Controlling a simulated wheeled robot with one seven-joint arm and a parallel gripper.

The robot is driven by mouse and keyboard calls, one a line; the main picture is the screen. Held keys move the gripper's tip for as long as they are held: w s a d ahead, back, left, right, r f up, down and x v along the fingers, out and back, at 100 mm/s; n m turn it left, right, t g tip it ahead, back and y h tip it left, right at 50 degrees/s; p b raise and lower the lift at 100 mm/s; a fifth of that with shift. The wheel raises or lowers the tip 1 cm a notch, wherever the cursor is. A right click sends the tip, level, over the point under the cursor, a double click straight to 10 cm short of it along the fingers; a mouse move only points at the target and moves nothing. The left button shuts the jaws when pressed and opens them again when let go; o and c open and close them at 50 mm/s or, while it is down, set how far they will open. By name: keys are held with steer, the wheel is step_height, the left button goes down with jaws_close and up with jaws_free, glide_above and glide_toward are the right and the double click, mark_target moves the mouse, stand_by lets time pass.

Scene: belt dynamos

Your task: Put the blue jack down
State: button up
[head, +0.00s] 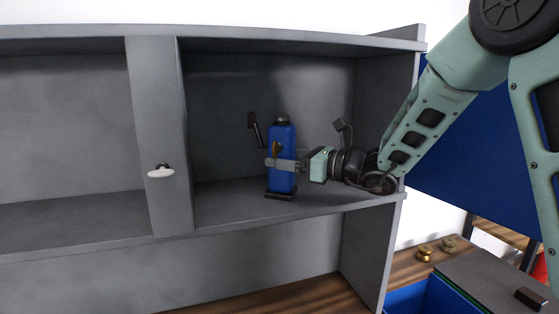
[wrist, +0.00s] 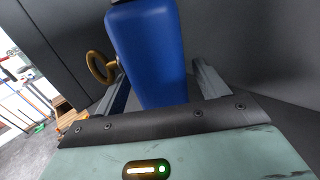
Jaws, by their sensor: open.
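The blue jack (head: 283,160) stands upright on the floor of the grey cabinet's right compartment (head: 225,205). It has a dark top, a dark base and a brass-coloured ring on its side. In the wrist view the blue jack (wrist: 148,50) fills the middle, with the brass ring (wrist: 100,67) at its left. My gripper (head: 283,164) reaches in from the right at the jack's mid-height. Its fingers (wrist: 165,88) are open, one on each side of the jack. Whether either finger touches it I cannot tell.
A grey door or panel with a white handle (head: 161,171) stands left of the compartment. The shelf above and the right side wall (head: 385,110) bound the space. Small brass objects (head: 425,253) lie on a wooden surface below right, beside a blue box (head: 445,298).

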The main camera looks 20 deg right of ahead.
steer(key=b+v, duration=0.3)
steer(key=v, duration=0.7)
steer(key=shift+r, duration=0.1)
steer(key=shift+s, duration=0.1)
